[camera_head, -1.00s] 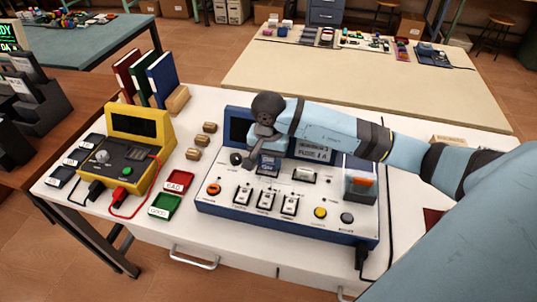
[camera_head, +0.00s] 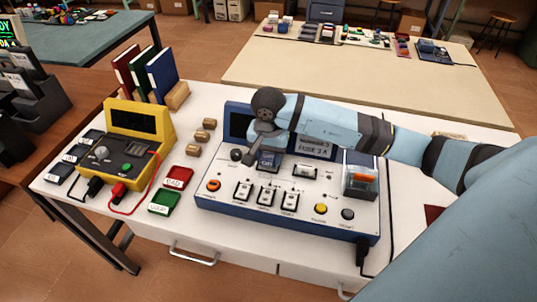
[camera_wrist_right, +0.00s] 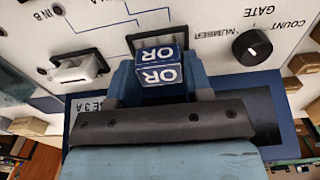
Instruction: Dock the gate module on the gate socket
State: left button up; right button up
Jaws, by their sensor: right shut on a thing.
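My right gripper (camera_head: 262,150) is over the back part of the blue and white console (camera_head: 287,225). It is shut on the gate module (camera_wrist_right: 160,72), a small blue block with white OR labels. In the head view the module (camera_head: 268,158) is partly hidden by my gripper. The gate socket (camera_wrist_right: 138,40), a dark-framed recess in the white panel, shows just beyond the module in the wrist view. The module overlaps the socket's edge there; I cannot tell whether they touch. My left gripper is not in view.
A black knob (camera_wrist_right: 252,46) and a white fuse holder (camera_wrist_right: 78,70) flank the socket area. A clear box with an orange part (camera_head: 360,176) stands on the console's right. A yellow meter (camera_head: 130,150), trays and books are at left.

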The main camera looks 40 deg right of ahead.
dwell(0.3)
dwell(0.4)
dwell(0.3)
jog(key=shift+f+b, duration=0.65)
jog(key=shift+b, duration=0.15)
jog(key=o, duration=0.6)
